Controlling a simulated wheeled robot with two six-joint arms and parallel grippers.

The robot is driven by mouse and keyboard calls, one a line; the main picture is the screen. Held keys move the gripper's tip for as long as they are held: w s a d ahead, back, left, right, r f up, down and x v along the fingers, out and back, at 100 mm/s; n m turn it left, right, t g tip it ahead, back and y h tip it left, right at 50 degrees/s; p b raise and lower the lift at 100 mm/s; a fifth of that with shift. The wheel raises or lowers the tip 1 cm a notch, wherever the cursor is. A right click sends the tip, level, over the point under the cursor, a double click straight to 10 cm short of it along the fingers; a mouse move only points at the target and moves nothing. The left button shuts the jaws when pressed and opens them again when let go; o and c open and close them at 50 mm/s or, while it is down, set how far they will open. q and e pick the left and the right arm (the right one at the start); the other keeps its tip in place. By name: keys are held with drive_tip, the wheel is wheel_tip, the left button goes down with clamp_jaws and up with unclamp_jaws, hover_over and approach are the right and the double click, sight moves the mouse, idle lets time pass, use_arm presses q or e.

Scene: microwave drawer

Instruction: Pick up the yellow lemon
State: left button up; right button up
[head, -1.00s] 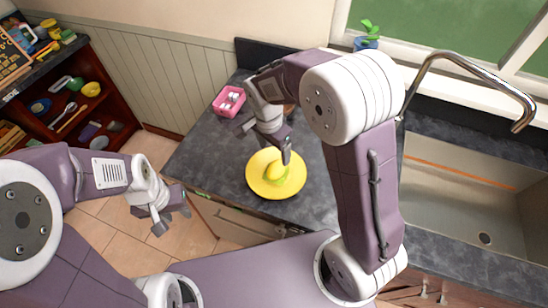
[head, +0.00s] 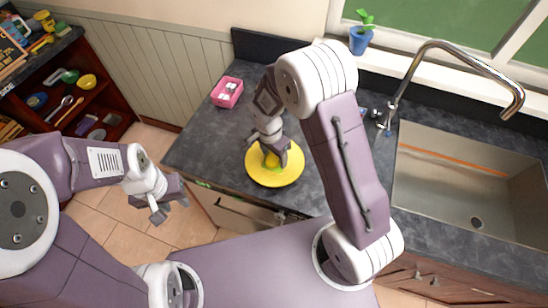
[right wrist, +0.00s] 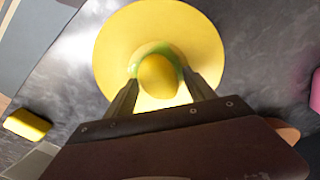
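The yellow lemon (right wrist: 158,80) sits over a yellow plate (right wrist: 110,50), with a green item partly hidden under it. In the head view the plate (head: 288,179) lies on the dark counter, and the lemon (head: 271,160) is partly covered by my right gripper (head: 273,154). In the right wrist view, the fingers of my right gripper (right wrist: 160,90) stand apart on either side of the lemon, with small gaps visible. My left gripper (head: 170,208) is empty and open, over the floor left of the counter.
A pink box (head: 227,92) with white items stands behind the plate. A sink (head: 465,190) with a faucet (head: 450,50) is at the right. A yellow block (right wrist: 27,126) shows in the right wrist view. A blue flowerpot (head: 361,42) stands on the sill.

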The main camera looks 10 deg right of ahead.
drive_tip(key=shift+s+r, duration=0.1)
drive_tip(key=c, duration=1.1)
drive_tip(key=shift+r, duration=0.2)
drive_tip(key=r, duration=0.2)
drive_tip(key=r+b, duration=0.1)
drive_tip(key=r, duration=0.1)
drive_tip(key=shift+d, duration=0.25)
drive_tip(key=w+d+r+b, duration=0.1)
drive_tip(key=d+r, duration=0.5)
drive_tip(key=d, duration=0.5)
drive_tip(key=shift+w+r, duration=0.2)
drive_tip(key=shift+r, duration=0.05)
